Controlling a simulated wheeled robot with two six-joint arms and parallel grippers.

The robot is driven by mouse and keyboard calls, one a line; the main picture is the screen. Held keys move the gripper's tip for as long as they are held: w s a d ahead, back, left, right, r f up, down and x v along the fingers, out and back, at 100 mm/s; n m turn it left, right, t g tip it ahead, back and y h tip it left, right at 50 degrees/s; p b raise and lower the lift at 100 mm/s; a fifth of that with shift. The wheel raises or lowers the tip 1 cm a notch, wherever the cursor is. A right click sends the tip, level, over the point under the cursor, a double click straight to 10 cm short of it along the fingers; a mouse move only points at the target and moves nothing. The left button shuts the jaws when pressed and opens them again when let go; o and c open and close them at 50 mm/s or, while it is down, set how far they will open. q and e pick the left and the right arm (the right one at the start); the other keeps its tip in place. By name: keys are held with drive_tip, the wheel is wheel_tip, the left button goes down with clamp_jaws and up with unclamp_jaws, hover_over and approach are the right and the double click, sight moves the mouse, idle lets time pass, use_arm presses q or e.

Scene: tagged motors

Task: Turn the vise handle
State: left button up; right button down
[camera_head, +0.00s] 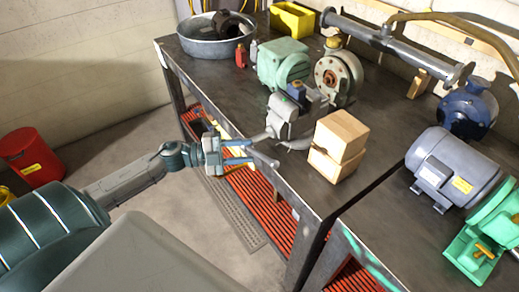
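The grey vise (288,117) is mounted at the front edge of the dark workbench (225,85). Its handle bar (265,158) hangs in front of the bench edge, slanting down to the right. My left gripper (252,151) reaches in from the left, with its two blue fingers apart, one above the other. The fingertips are right beside the handle bar. I cannot tell whether they touch it or whether the bar lies between them. My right gripper is not in view.
Two stacked wooden blocks (338,140) stand right of the vise. A grey motor (455,170), green motor (283,62) and metal tub (215,38) are on the bench. A red slatted shelf (270,205) lies below. A red bin (32,157) stands on the floor at left.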

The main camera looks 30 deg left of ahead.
use_arm(q)
drive_tip(key=shift+p+x, duration=0.65)
drive_tip(key=shift+x, duration=1.75)
drive_tip(key=shift+c, duration=0.4)
clamp_jaws()
